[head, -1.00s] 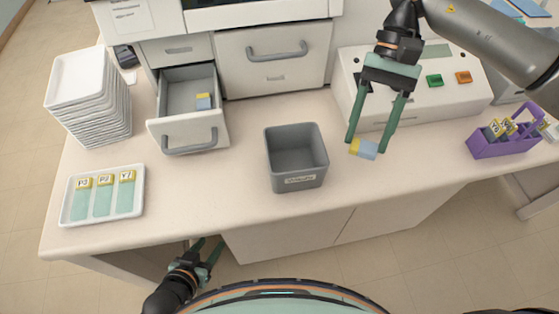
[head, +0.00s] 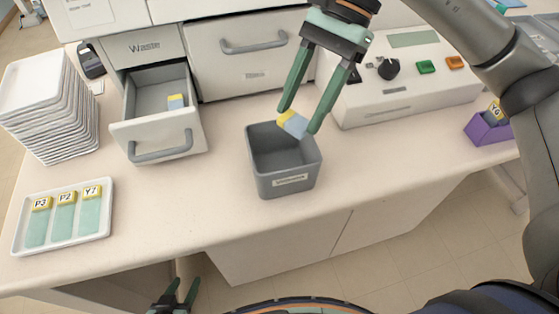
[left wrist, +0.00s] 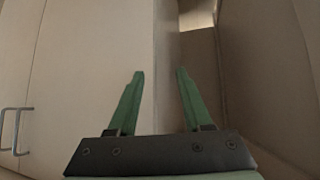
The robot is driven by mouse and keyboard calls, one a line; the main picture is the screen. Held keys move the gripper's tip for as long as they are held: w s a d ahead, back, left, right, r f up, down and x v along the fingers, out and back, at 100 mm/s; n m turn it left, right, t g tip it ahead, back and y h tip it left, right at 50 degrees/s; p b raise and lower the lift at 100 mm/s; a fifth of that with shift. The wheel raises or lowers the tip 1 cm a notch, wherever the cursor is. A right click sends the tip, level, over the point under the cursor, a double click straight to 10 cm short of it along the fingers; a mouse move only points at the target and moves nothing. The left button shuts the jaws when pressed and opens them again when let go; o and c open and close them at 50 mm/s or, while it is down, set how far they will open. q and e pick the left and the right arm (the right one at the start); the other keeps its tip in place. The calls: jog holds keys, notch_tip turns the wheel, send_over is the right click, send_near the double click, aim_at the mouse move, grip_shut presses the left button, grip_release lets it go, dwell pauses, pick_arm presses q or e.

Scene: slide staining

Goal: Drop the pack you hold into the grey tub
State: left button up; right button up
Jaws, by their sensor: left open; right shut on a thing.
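The pack (head: 294,124), pale blue with a yellow end, is between the fingertips of my right gripper (head: 298,119), which is shut on it. It shows over the back right part of the grey tub (head: 285,184), and its exact height above the rim is hard to tell. The tub stands on the bench with a label on its front, and what I see of its inside looks empty. My left gripper (head: 176,296) is open and empty, low in front of the bench. Its spread fingers also show in the left wrist view (left wrist: 160,88), facing cabinet panels.
A white tray (head: 103,228) with labelled slides and a tray stack (head: 50,105) are at the left. A device with buttons (head: 410,98) and a purple rack (head: 487,132) are at the right.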

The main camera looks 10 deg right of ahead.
notch_tip(320, 180, down, 3)
jog(key=shift+f+b, duration=0.15)
jog(key=shift+b, duration=0.6)
jog(key=o, duration=1.4)
jog(key=p, duration=0.1)
send_near(302, 121)
jog(key=w+d, duration=0.2)
jog(key=shift+a+r, duration=0.15)
jog(key=shift+r, duration=0.2)
